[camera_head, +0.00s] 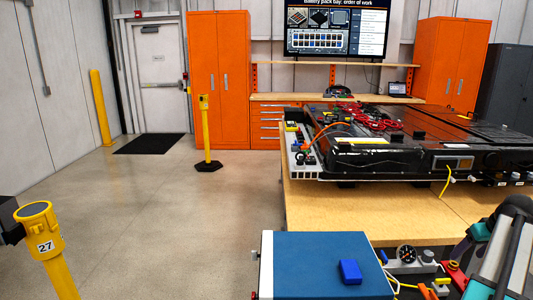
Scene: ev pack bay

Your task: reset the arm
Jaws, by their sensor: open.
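At the lower right edge there is a dark, rounded shape with teal and white parts, cut off by the frame. I cannot tell what it is.
A black battery pack (375,156) with red cables lies on a wooden-topped table (330,215) at right. A blue-topped unit (310,262) stands close in front. Yellow posts (60,262) (206,128) stand at left. Orange cabinets (218,80) line the back. Open floor (170,220) lies left of centre.

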